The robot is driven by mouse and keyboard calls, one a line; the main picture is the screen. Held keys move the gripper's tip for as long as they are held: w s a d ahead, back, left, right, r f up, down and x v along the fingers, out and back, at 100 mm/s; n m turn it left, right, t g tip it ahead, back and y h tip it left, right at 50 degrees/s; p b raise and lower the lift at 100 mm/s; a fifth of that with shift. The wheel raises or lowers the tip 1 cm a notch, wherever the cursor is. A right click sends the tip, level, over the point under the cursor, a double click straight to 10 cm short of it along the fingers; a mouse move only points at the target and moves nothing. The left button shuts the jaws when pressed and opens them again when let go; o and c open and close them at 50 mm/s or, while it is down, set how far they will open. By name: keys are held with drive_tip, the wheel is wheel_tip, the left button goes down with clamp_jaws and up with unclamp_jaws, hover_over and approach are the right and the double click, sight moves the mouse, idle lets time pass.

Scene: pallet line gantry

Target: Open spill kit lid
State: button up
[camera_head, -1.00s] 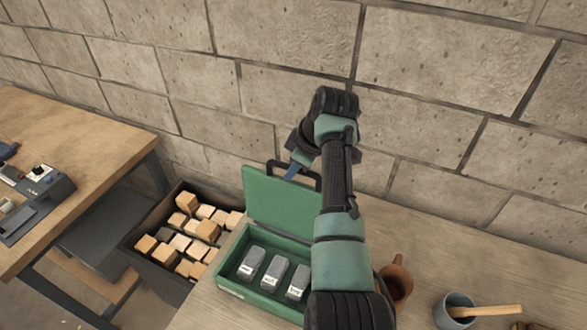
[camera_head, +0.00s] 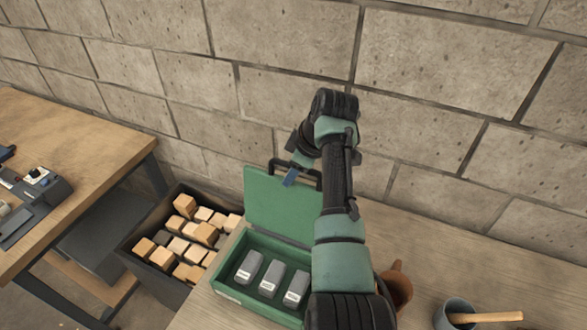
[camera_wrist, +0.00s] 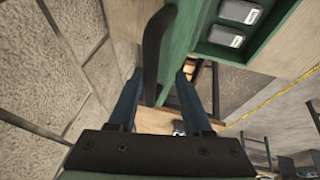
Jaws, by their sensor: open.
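The green spill kit (camera_head: 227,290) stands on the wooden table with its lid (camera_head: 278,205) raised upright. Several grey labelled packs (camera_head: 270,280) lie inside, and two of them show in the wrist view (camera_wrist: 240,11). A black handle (camera_head: 278,164) sits on the lid's top edge. My gripper (camera_head: 291,177) is at the top of the lid, close to the handle. In the wrist view my gripper (camera_wrist: 158,75) has its blue fingers apart, with the dark handle (camera_wrist: 155,55) reaching down between them. I cannot tell whether either finger touches it.
A dark crate of wooden blocks (camera_head: 131,258) stands left of the kit. A brown pot (camera_head: 399,290) and a grey mug (camera_head: 452,314) with a wooden-handled tool (camera_head: 490,317) are at the right. A block wall (camera_head: 440,110) rises close behind.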

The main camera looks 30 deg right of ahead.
drive_tip(key=shift+r, duration=0.1)
drive_tip(key=b+v, duration=0.4)
drive_tip(key=v, duration=0.8)
drive_tip(key=shift+s+r, duration=0.25)
drive_tip(key=shift+r, duration=0.1)
drive_tip(key=shift+d, duration=0.1)
